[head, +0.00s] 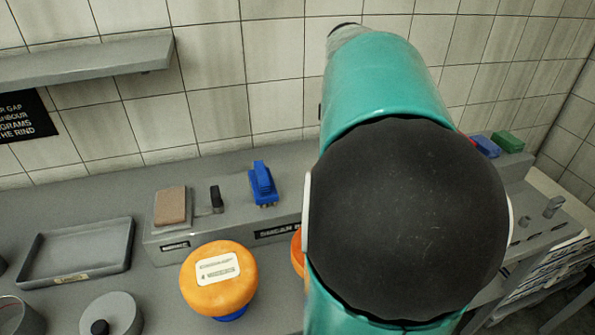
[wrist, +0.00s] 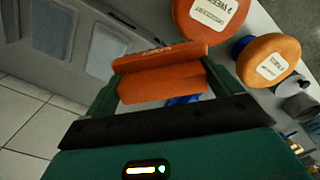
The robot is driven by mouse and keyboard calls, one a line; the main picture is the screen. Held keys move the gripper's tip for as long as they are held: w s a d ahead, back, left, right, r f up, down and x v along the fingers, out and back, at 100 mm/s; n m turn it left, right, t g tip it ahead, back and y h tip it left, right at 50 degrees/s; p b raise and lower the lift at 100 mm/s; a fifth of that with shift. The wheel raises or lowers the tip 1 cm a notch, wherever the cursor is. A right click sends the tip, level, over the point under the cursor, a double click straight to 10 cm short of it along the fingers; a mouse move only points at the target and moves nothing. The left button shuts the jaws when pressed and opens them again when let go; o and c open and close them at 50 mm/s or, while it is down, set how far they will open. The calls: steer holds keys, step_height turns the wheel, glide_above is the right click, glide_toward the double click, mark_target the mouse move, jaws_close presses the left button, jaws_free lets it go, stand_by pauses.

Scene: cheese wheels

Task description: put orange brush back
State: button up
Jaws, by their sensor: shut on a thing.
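In the wrist view, my gripper (wrist: 161,72) is shut on the orange brush (wrist: 160,86). The brush is an orange block with lettering on its upper part, and it lies across between my two fingers. Something blue shows just below it, partly hidden by the gripper. In the head view my teal and black arm fills the middle and right and hides the gripper and the brush. Small blue (head: 486,146) and green (head: 508,141) blocks, perhaps other brushes, stand at the far right, with a bit of red beside them at the arm's edge.
An orange cheese wheel (head: 218,274) on a blue base stands on the counter, and another orange edge (head: 297,252) shows beside my arm. A raised grey ledge behind holds a tan block (head: 171,205) and a blue item (head: 262,183). A grey tray (head: 75,262) lies left.

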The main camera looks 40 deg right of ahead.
steer(key=w+d+f, duration=0.1)
steer(key=w+f, duration=0.2)
steer(key=w+d+f, duration=0.1)
steer(key=w+f, duration=0.3)
steer(key=w+d+f, duration=0.1)
steer(key=w+f, duration=0.2)
steer(key=f, duration=0.1)
steer(key=shift+w+f, duration=0.1)
steer(key=shift+w, duration=0.3)
steer(key=shift+f, duration=0.35)
steer(key=shift+s+f, duration=0.1)
steer(key=o, duration=0.7)
steer(key=shift+f, duration=0.1)
